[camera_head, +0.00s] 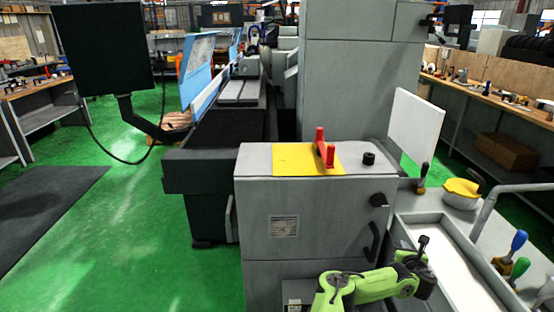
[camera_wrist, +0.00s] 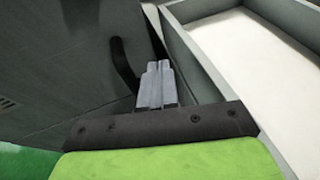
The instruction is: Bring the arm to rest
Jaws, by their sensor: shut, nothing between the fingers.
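My gripper (camera_wrist: 158,68) shows in the wrist view with its two grey fingers together and nothing between them. It points along the gap between a grey cabinet side and the wall of a white-floored tray. In the head view my green arm reaches in from the bottom edge and bends at the lower right, in front of the grey cabinet (camera_head: 262,258). The fingers cannot be made out there.
A black curved handle (camera_wrist: 122,66) on the cabinet is close left of my fingers. The tray (camera_wrist: 196,52) is close on the right. A red clamp (camera_head: 322,150) stands on a yellow plate (camera_head: 292,160) on the cabinet top. Green floor (camera_head: 150,240) is open at left.

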